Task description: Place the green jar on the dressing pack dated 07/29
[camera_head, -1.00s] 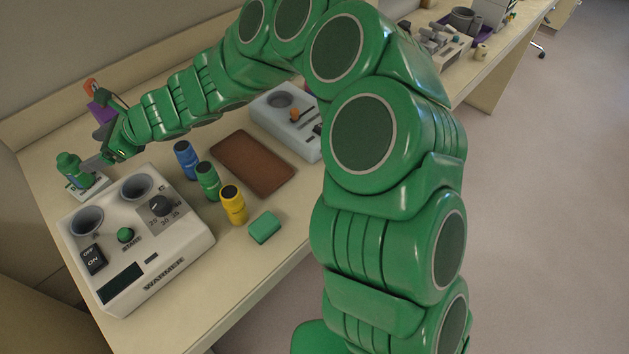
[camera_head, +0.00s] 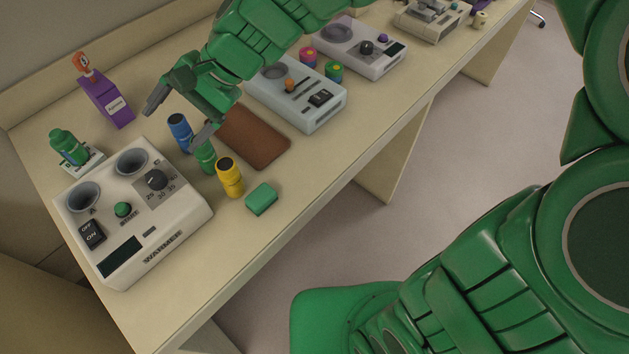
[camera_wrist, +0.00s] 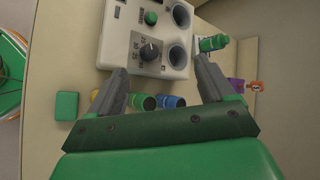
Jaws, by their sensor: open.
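The jar (camera_wrist: 213,43) also shows in the wrist view, beyond the right finger. The pack's print is too small to read, so I cannot tell its date. My gripper (camera_head: 172,124) is open and empty, apart from the jar and to its right. It hangs over a blue bottle (camera_head: 180,135) and a green dark-capped bottle (camera_head: 205,158), which a finger partly hides.
The white warmer (camera_head: 180,215) fills the near left of the bench. A yellow bottle (camera_head: 230,178), a green block (camera_head: 261,199) and a brown mat (camera_head: 262,140) lie to its right. A purple box (camera_head: 105,105) stands at the back. More devices stand farther right.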

